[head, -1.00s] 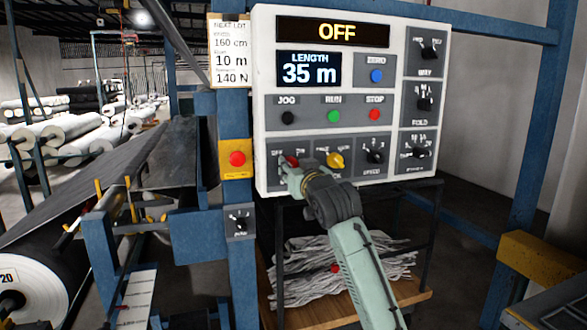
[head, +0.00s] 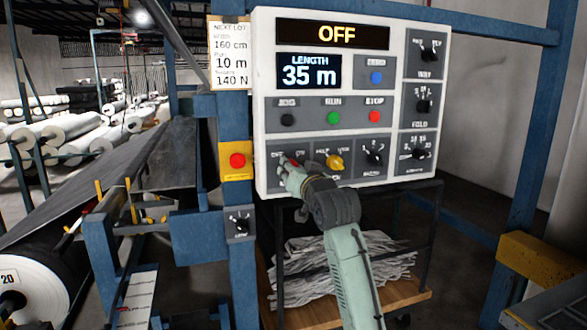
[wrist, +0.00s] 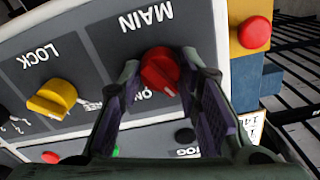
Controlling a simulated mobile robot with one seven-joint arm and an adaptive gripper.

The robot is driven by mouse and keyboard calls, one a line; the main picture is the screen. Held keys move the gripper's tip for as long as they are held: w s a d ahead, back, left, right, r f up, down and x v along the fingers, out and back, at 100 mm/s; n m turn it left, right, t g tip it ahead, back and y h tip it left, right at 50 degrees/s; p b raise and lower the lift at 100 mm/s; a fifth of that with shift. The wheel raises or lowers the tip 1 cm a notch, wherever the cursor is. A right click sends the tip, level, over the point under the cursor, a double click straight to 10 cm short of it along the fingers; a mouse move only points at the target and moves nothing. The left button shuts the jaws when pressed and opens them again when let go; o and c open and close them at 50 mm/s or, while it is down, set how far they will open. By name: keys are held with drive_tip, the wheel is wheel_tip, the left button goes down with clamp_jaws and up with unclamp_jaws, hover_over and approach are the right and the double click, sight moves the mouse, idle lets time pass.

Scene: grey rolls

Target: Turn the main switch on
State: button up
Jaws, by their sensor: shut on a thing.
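The main switch is a red rotary knob (wrist: 160,72) under the label MAIN in the wrist view, where the picture is upside down. In the head view only a bit of its red (head: 291,161) shows at the panel's lower left. My gripper (wrist: 163,80) has its two fingers on either side of the red knob and is shut on it. In the head view my gripper (head: 293,172) reaches up to the panel and hides most of the switch. The display (head: 335,34) at the panel's top reads OFF.
The white control panel (head: 262,100) also carries a yellow lock knob (head: 335,161) just right of the switch, plus black knobs and push buttons. A red button on a yellow box (head: 236,174) sits left of the panel. A shelf with crumpled strips (head: 300,290) stands below.

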drive_tip(key=m, duration=0.3)
drive_tip(key=shift+a+m+p, duration=0.1)
drive_tip(key=shift+m+p, duration=0.25)
drive_tip(key=shift+m, duration=0.05)
drive_tip(key=m, duration=0.3)
drive_tip(key=shift+m, duration=0.3)
drive_tip(key=m, duration=0.3)
drive_tip(key=shift+m, duration=2.1)
drive_tip(key=o, duration=1.2)
drive_tip(key=shift+c, duration=0.2)
